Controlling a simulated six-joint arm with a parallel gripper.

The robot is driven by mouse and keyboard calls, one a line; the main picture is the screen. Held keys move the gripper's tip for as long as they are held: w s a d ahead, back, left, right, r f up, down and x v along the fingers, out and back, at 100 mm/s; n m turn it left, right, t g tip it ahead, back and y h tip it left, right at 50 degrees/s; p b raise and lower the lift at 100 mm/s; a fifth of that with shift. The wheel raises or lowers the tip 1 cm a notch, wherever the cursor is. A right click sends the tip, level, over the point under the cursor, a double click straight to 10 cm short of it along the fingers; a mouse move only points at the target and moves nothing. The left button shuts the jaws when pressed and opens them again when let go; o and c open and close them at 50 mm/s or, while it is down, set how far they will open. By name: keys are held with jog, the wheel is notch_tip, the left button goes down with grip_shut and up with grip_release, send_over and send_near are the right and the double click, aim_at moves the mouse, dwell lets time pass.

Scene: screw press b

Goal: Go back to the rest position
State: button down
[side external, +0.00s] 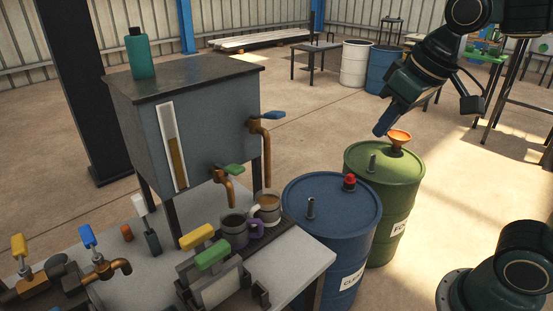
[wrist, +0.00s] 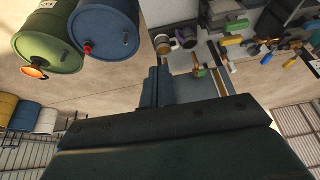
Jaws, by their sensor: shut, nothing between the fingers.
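My gripper (side external: 383,124) is in the upper right of the side external view, above and just left of the orange funnel (side external: 399,138) on the green drum (side external: 384,171). Its blue fingers are shut, with nothing between them, and appear apart from the funnel. In the wrist view the blue fingers (wrist: 158,83) show at the middle, in front of the tank and bench. The funnel also shows in the wrist view (wrist: 34,71), at the far left.
A blue drum (side external: 330,219) with a red cap stands beside the green drum. The bench (side external: 300,262) holds two mugs, taps and a press-like fixture. A grey tank (side external: 195,125) with a green bottle (side external: 139,55) stands behind. Open floor lies behind the drums.

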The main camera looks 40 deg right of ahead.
jog(key=s+d+f, duration=0.1)
jog(key=s+f, duration=0.3)
jog(key=s, duration=0.5)
jog(key=shift+d+f+t, duration=0.15)
jog(key=shift+f+t, duration=0.05)
jog(key=shift+t, duration=0.2)
dwell(0.9)
